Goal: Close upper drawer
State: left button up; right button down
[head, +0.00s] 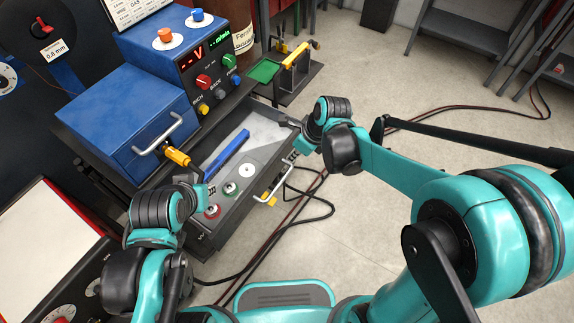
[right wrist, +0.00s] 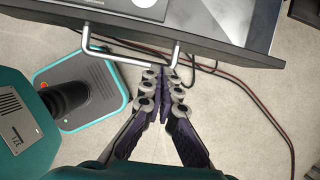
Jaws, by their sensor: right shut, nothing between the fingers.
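The upper drawer (head: 229,208) is a dark grey tray, pulled out of the cart below the blue machine. It also shows at the top of the right wrist view (right wrist: 215,40). Its silver handle (head: 279,187) is on the front face, and the bar shows in the right wrist view (right wrist: 120,59). My right gripper (right wrist: 163,72) is shut and empty, with its fingertips at the handle's right end in that view. I cannot tell whether they touch. My left gripper (head: 200,184) is near the drawer's left side; its fingers are not clear.
A blue tool (head: 226,154) and several round parts lie in the drawer. The blue machine (head: 130,118) has a silver handle above the drawer. Cables (head: 310,205) lie on the floor in front. A small stand with a yellow clamp (head: 296,57) stands behind. Open floor lies right.

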jog(key=b+x, duration=0.4)
jog(key=x, duration=0.6)
